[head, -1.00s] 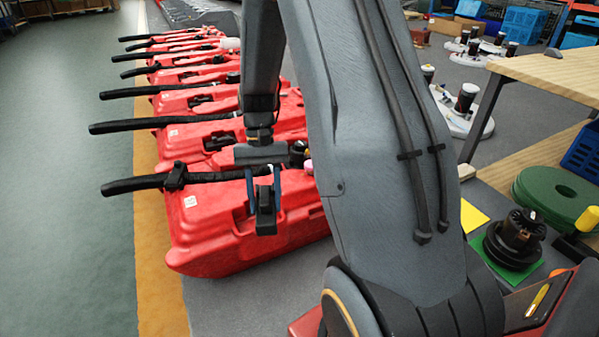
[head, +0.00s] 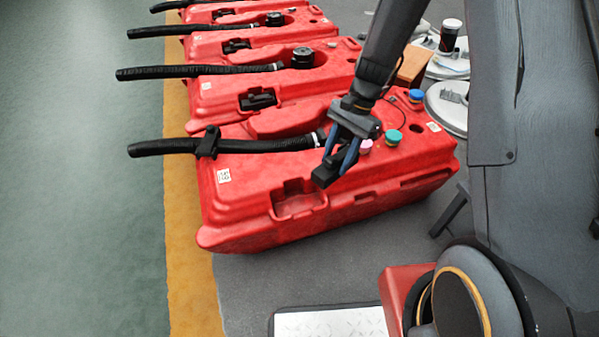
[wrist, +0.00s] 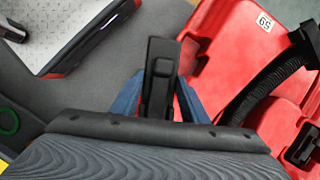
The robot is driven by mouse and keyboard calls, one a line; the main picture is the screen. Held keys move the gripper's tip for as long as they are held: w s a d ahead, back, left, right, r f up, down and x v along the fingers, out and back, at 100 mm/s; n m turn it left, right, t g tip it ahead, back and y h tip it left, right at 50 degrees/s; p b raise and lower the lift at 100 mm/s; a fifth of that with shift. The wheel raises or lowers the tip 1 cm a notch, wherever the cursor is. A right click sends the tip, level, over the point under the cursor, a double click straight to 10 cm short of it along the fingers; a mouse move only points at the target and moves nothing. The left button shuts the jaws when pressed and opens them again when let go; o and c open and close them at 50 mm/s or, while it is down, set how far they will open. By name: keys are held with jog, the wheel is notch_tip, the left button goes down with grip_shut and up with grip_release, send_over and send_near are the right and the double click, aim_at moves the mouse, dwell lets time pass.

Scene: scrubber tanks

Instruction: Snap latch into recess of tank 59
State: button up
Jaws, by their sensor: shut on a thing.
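Tank 59 (head: 240,200) is the nearest red tank, with a white label (head: 224,176) on its left end; the label reads 59 in the wrist view (wrist: 264,22). An empty-looking recess (head: 298,199) is cut into its near upper edge. My gripper (head: 340,160) is shut on the black latch (head: 325,176), its blue fingers on either side of it. The latch appears in front of the tank's top, right of and a little above the recess in the picture. The wrist view shows the latch (wrist: 160,75) pointing away from my gripper (wrist: 160,98), over grey floor left of the tank.
A black hose (head: 250,145) with a clip lies along tank 59's top. Pink, teal and blue caps sit right of my gripper. Several similar tanks stand in a row behind. A metal plate (head: 330,323) lies in front; grey floor between is clear.

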jog(key=shift+a+f+m+t+y+b, duration=0.25)
jog(key=shift+a+f+m+b, duration=0.5)
jog(key=shift+a+f, duration=1.2)
jog(key=shift+a+f+m+t+y+b, duration=0.1)
jog(key=shift+a+f+m+t+b, duration=0.45)
jog(key=shift+a+f, duration=1.35)
jog(key=shift+a+f+m+t+y+b, duration=0.15)
jog(key=shift+a+f+m+b, duration=0.85)
jog(key=shift+f, duration=1.55)
jog(key=shift+x, duration=1.55)
jog(key=shift+w+d, duration=0.1)
jog(key=shift+d, duration=0.1)
jog(key=o, duration=1.6)
jog(key=shift+c, duration=0.2)
jog(key=shift+w, duration=0.15)
jog(key=shift+c, duration=0.4)
jog(key=shift+r, duration=0.1)
